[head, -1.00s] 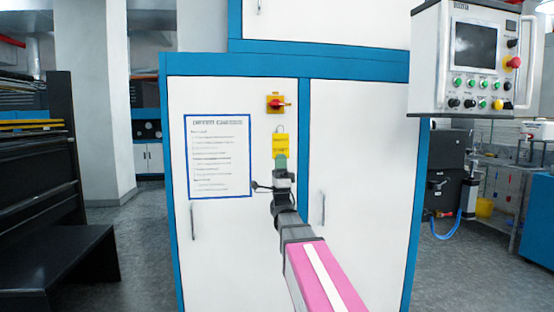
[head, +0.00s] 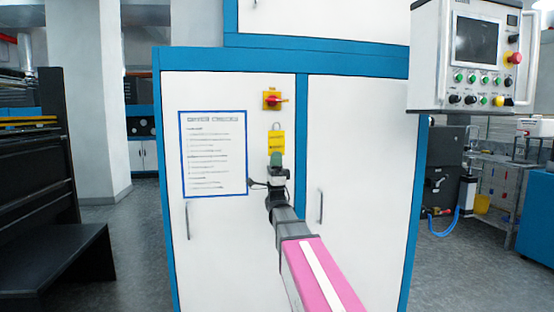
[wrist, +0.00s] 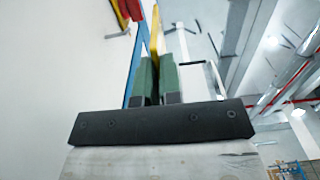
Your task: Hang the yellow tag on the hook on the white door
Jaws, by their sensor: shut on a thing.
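The yellow tag (head: 276,142) is upright in front of the left white door (head: 225,240), below the red-and-yellow switch. A pale loop shows at its top. My gripper (head: 276,160) is shut on the tag's lower part with its green fingers. In the wrist view the tag is a thin yellow strip edge-on (wrist: 155,40) between the green fingers (wrist: 155,80), apart from the white door surface at left. I cannot make out the hook, or whether the loop is around it.
The red-and-yellow switch (head: 274,100) sticks out above the tag. A blue-framed sign (head: 213,153) is left of it. Door handles (head: 321,207) stand at both sides of my arm. A control panel (head: 470,55) hangs at upper right; a dark bench (head: 80,240) is at left.

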